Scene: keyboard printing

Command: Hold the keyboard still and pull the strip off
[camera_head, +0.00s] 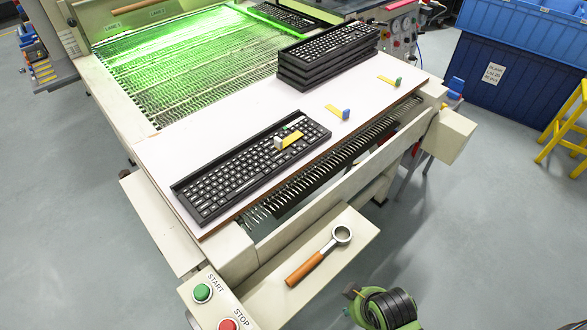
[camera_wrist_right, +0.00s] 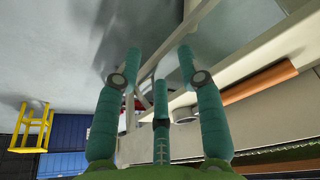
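A black keyboard (camera_head: 235,175) lies flat on the white board near its front left edge. A yellow strip (camera_head: 291,140) lies across its right part, with a pale grey tab (camera_head: 278,143) standing at the strip's left end. My right gripper (camera_wrist_right: 160,68) is open and empty in the right wrist view, its teal fingers spread apart. In the head view a green and black part of my right arm (camera_head: 388,308) shows at the bottom, well below and right of the keyboard. My left gripper is in neither view.
Two loose yellow strips, one with a blue tab (camera_head: 346,114) and one with a green tab (camera_head: 398,82), lie on the white board (camera_head: 240,115). Stacked keyboards (camera_head: 325,75) stand behind. A wooden-handled ring tool (camera_head: 306,268) lies on the lower shelf. START and STOP buttons (camera_head: 202,292) are at front left.

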